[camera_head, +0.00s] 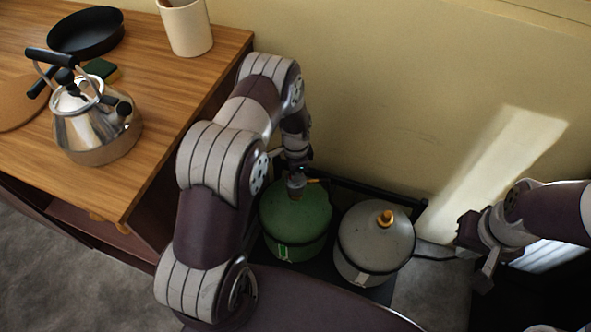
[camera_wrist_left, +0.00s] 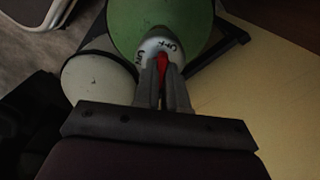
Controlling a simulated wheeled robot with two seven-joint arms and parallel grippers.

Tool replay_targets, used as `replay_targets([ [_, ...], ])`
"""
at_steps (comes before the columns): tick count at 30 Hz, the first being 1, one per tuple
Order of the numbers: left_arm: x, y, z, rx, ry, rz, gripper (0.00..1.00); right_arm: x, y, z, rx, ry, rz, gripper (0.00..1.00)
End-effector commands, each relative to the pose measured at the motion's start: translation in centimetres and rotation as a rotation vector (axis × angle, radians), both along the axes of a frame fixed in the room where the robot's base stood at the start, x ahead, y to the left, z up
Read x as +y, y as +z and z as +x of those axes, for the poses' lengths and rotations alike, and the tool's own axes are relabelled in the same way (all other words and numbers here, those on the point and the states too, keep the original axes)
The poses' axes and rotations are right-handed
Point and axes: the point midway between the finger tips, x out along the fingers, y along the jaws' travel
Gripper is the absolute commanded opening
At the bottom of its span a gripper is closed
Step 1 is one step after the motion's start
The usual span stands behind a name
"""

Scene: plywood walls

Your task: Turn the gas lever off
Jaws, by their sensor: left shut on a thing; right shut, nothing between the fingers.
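The green gas cylinder (camera_head: 292,228) stands upright beside a grey cylinder (camera_head: 375,243) with an orange-yellow valve on top. My left gripper (camera_head: 297,188) is over the top of the green cylinder. In the left wrist view, my left gripper's fingers (camera_wrist_left: 165,80) are shut on the red lever (camera_wrist_left: 162,64), at the white lettered valve (camera_wrist_left: 157,46) on the green cylinder (camera_wrist_left: 150,15). The fingers hide much of the lever, so its exact angle is unclear. My right gripper (camera_head: 480,262) is shut and empty, to the right of the grey cylinder.
A wooden counter (camera_head: 165,35) on the left holds a steel kettle (camera_head: 95,130), a black pan (camera_head: 85,32) and a cream pot (camera_head: 187,25). A dark rail (camera_head: 375,192) runs behind the cylinders, near the yellow wall (camera_head: 400,90). A dark hose lies to the right of the grey cylinder.

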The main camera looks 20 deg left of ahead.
Motion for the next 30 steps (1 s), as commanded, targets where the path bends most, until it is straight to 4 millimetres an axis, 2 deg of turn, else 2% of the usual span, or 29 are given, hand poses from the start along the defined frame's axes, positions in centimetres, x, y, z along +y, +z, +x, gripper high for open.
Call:
replay_targets([
  [12, -0.01, -0.01, 0.01, 0.0, -0.166, 0.0, 0.0, 0.0, 0.12, 0.0, 0.0, 0.0, 0.0, 0.0],
  [28, -0.01, -0.02, -0.01, 0.0, -0.185, 0.0, 0.0, 0.0, 0.12, 0.0, 0.0, 0.0, 0.0, 0.0],
  [29, -0.01, -0.02, -0.01, 0.0, -0.185, 0.0, 0.18, 0.0, 0.12, 0.01, 0.0, 0.0, 0.0, 0.0],
  [30, -0.01, -0.01, 0.0, 0.0, -0.185, 0.0, 0.31, 0.0, 0.12, 0.0, 0.0, 0.0, 0.0, 0.0],
])
